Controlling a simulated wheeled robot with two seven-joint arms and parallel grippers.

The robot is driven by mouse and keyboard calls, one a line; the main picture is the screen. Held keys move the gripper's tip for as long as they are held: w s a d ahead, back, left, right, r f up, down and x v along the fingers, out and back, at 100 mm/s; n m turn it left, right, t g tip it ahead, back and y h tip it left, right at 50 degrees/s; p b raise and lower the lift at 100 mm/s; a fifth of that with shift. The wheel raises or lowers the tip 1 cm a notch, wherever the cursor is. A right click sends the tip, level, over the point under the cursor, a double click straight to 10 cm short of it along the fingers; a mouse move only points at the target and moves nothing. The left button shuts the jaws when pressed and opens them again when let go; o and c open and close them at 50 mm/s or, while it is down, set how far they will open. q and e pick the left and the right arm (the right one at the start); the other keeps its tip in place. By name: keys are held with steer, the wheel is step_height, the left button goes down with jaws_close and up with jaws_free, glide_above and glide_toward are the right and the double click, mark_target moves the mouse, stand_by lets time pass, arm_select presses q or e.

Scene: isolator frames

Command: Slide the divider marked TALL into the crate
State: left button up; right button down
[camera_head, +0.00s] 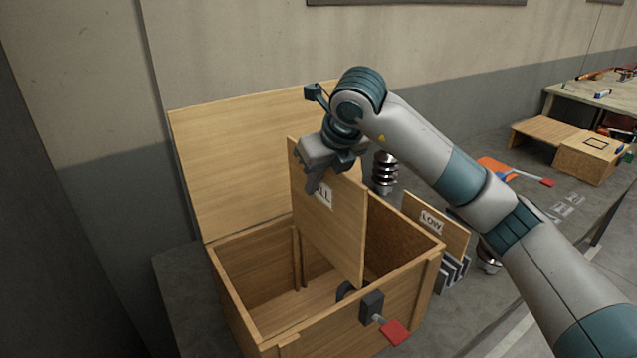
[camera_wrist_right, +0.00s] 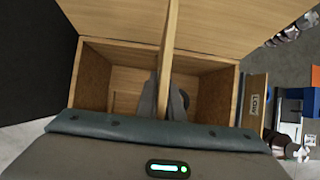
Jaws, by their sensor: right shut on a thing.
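The divider marked TALL (camera_head: 335,232) is a wooden panel held upright above and partly inside the open crate (camera_head: 234,289). Its label is partly covered by my right gripper (camera_head: 313,181), which is shut on its top edge. In the right wrist view the divider (camera_wrist_right: 168,60) shows edge-on between the fingers, with the crate's interior (camera_wrist_right: 120,85) below. Vertical wooden strips (camera_head: 297,262) show on the crate's inner wall. I cannot tell whether the divider's lower edge sits between strips. My left gripper is not in view.
The crate's lid (camera_head: 240,150) stands open at the back. A red-handled latch (camera_head: 392,331) is on the front wall. A panel marked LOW (camera_head: 436,223) stands in a rack right of the crate. A dark ribbed insulator (camera_head: 385,172) stands behind. A wooden box (camera_head: 590,158) is farther right.

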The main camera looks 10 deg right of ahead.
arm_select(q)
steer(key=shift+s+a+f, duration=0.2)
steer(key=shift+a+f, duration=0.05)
arm_select(e)
steer(key=shift+w+r, duration=0.15)
steer(key=shift+r, duration=0.2)
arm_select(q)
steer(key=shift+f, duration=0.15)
